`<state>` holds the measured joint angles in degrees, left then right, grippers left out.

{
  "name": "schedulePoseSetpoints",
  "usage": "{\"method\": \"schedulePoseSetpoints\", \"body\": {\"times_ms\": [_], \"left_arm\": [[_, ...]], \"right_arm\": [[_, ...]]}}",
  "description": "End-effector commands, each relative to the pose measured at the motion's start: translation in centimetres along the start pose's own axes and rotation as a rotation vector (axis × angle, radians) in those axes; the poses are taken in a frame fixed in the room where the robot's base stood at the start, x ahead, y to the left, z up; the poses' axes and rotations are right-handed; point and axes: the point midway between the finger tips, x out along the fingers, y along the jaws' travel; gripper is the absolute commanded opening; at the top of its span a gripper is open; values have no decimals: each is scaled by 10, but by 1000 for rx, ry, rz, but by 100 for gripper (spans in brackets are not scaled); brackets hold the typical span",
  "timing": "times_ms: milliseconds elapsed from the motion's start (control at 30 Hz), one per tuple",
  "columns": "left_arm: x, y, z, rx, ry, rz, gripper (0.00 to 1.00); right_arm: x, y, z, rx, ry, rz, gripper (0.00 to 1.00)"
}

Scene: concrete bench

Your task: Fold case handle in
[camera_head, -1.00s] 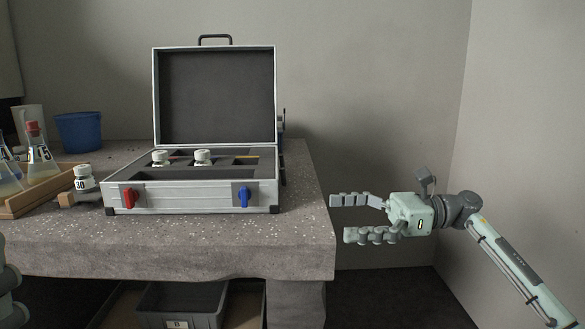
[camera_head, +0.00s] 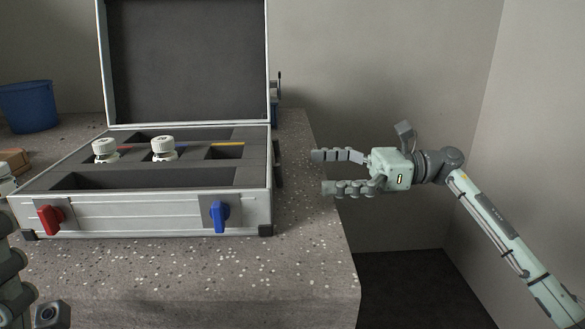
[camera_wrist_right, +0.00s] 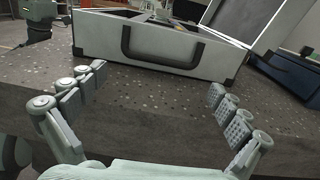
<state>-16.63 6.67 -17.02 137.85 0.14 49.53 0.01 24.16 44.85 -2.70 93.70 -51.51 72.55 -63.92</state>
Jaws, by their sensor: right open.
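The silver case (camera_head: 150,212) stands on the bench with its lid (camera_head: 185,60) raised. Its front has a red latch (camera_head: 50,218) and a blue latch (camera_head: 219,215). In the right wrist view, a dark U-shaped handle (camera_wrist_right: 160,59) is on the case's side wall (camera_wrist_right: 100,38); its bar stands out from the wall or hangs low, I cannot tell which. In the head view this handle (camera_head: 279,165) shows only edge-on. My right gripper (camera_head: 320,171) is open and empty, right of the case, its fingers (camera_wrist_right: 158,78) pointing at the handle without touching.
White-capped bottles (camera_head: 164,148) sit in the case's foam. A blue bin (camera_head: 28,106) stands at the back left. The speckled bench (camera_head: 300,270) is bare right of the case and ends under my right gripper. A wall stands close on the right.

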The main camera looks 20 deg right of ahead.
Motion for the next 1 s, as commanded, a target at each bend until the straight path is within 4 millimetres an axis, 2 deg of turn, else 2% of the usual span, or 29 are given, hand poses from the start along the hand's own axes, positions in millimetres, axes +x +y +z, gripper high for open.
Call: {"method": "schedulePoseSetpoints", "body": {"times_ms": [100, 300, 667, 1000], "left_arm": [[0, 0, 0, 0, 1, 1, 50], [0, 0, 0, 0, 2, 3, 50], [0, 0, 0, 0, 3, 3, 50], [0, 0, 0, 0, 3, 2, 50]], "right_arm": [[21, 1, 0, -1, -2, 3, 100], [45, 0, 0, 0, 0, 0, 100], [51, 0, 0, 1, 0, -1, 100], [50, 0, 0, 1, 0, -2, 58]]}}
